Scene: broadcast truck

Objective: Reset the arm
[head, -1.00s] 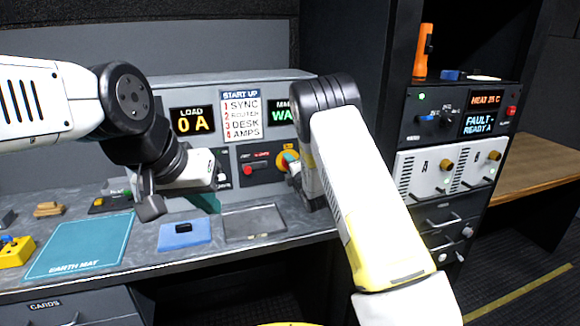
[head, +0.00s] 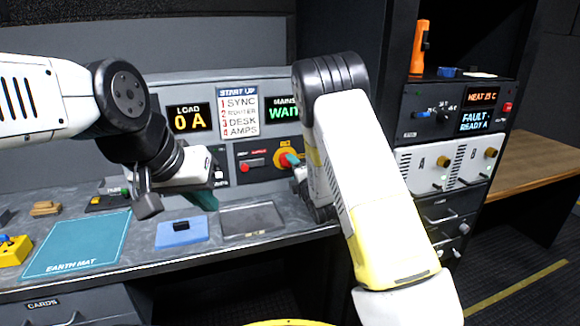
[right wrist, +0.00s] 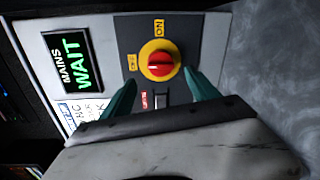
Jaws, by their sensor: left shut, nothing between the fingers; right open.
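My right arm reaches toward the desk's back panel. My right gripper (right wrist: 158,92) is open and empty, with its two teal fingertips apart in the right wrist view. Just beyond the fingertips is a red rotary switch (right wrist: 160,65) on a yellow round plate, between ON and another label. The knob also shows in the head view (head: 285,159), partly behind a teal fingertip. My left gripper (head: 205,200) is shut and empty above the desk at the left, its teal fingers partly hidden by its own wrist.
The panel has a LOAD display (head: 190,119) reading 0 A, a start-up list (head: 239,112) and a MAINS display (right wrist: 80,65) reading WAIT. On the desk lie a teal earth mat (head: 80,243), a blue pad (head: 181,232) and a grey tray (head: 250,219). An equipment rack (head: 445,150) stands at right.

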